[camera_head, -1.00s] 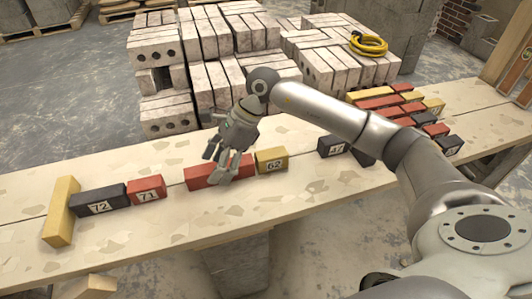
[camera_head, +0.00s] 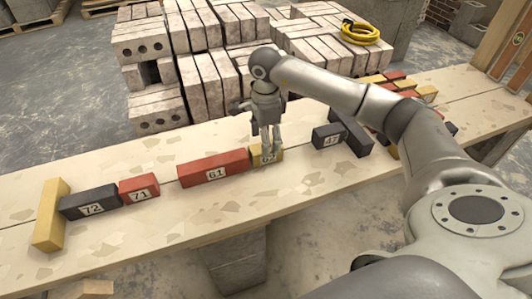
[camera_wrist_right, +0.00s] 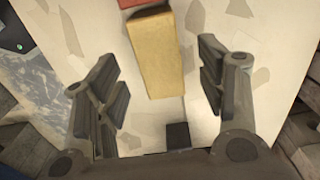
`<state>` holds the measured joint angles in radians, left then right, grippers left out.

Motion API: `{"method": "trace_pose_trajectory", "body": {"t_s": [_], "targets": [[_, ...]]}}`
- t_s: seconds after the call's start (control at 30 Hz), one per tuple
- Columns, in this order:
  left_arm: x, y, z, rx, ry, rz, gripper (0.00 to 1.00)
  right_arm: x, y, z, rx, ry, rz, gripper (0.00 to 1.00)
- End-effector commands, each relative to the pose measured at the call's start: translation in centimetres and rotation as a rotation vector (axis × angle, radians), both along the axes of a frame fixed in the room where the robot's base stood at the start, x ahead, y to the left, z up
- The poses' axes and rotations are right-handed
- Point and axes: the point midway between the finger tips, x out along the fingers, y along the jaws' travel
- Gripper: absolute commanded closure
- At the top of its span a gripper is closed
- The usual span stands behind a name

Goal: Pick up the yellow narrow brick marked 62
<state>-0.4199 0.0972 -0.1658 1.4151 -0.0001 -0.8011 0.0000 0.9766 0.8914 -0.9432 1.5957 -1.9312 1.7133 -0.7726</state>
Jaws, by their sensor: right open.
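The yellow narrow brick marked 62 (camera_head: 268,158) lies on the plank table, just right of the red brick marked 61 (camera_head: 214,169). My right gripper (camera_head: 266,148) points down over it and hides part of its top and label. In the right wrist view the yellow brick (camera_wrist_right: 155,50) lies between the spread fingers of my right gripper (camera_wrist_right: 165,88), with a gap on both sides and its near end around the fingertips. The gripper is open and holds nothing. My left gripper is not in view.
On the plank table (camera_head: 120,245), a black brick marked 72 (camera_head: 90,203), a red brick marked 71 (camera_head: 139,188) and a plain yellow brick (camera_head: 50,215) lie left. A black brick marked 42 (camera_head: 327,136) lies right, near more coloured bricks. Pale block stacks (camera_head: 200,85) stand behind.

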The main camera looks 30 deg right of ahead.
Motion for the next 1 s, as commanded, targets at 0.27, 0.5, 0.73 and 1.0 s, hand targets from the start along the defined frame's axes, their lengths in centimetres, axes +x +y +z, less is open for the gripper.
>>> {"method": "trace_pose_trajectory", "body": {"t_s": [0.27,0.5,0.73,1.0], "targets": [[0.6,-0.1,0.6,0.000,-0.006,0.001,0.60,-0.1,-0.1,-4.0,-0.001,0.002,0.000,0.36],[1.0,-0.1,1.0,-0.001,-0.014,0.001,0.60,-0.1,-0.1,-4.1,0.000,0.001,0.000,0.38],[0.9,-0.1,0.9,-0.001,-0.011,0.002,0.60,-0.1,-0.1,-4.1,0.000,0.001,0.000,0.68],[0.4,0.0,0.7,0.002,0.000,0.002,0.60,0.0,-0.1,-4.0,0.001,-0.001,0.000,0.98]]}}
